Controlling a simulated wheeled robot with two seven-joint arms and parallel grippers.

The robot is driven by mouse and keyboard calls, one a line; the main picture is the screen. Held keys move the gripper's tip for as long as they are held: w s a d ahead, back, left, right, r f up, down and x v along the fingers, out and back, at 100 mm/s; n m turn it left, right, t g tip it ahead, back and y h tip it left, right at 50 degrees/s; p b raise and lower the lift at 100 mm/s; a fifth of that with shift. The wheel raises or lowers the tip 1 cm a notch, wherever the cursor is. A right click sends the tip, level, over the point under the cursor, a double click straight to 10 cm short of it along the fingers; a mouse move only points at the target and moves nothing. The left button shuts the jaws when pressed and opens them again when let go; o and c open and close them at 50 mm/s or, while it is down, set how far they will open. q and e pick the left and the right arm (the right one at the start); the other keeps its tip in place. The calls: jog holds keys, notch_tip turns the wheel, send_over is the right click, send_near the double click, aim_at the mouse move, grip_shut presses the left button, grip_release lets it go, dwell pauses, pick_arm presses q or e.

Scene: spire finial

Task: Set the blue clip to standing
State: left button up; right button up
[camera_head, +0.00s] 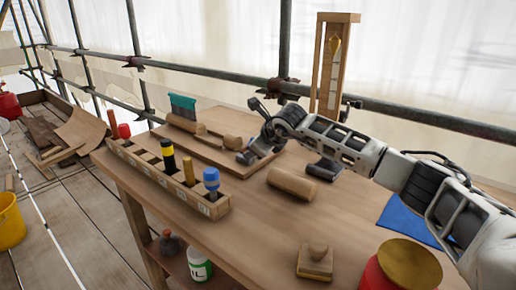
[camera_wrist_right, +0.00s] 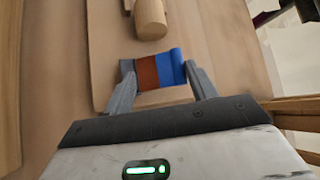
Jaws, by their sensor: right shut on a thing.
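My right gripper (camera_wrist_right: 160,76) is shut on a small piece with a blue part and a rust-brown part, seemingly the blue clip (camera_wrist_right: 172,66). It sits crosswise between the two grey fingers, blue side by the right finger in the wrist view. In the head view the right gripper (camera_head: 257,152) is low over the right end of the wooden tray (camera_head: 205,150). The clip is mostly hidden there. I cannot tell whether it touches the tray. My left gripper is not in view.
A slotted wooden rack (camera_head: 215,208) with several upright tools stands along the left table edge. A wooden roller (camera_head: 292,184), a dark block (camera_head: 325,168), a wooden stamp (camera_head: 315,262), a blue cloth (camera_head: 405,220) and a red jar (camera_head: 400,270) stand nearby.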

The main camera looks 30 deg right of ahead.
jog(key=shift+s+a+h+b, duration=0.1)
jog(key=shift+a+h+b, duration=0.05)
jog(key=shift+h+b, duration=0.3)
jog(key=shift+r+t, duration=0.1)
jog(key=shift+t, duration=0.2)
jog(key=o, duration=1)
jog(key=shift+s, duration=0.1)
jog(key=v, duration=1.5)
jog(key=shift+s+r+b, duration=0.2)
jog(key=shift+r+b, duration=0.15)
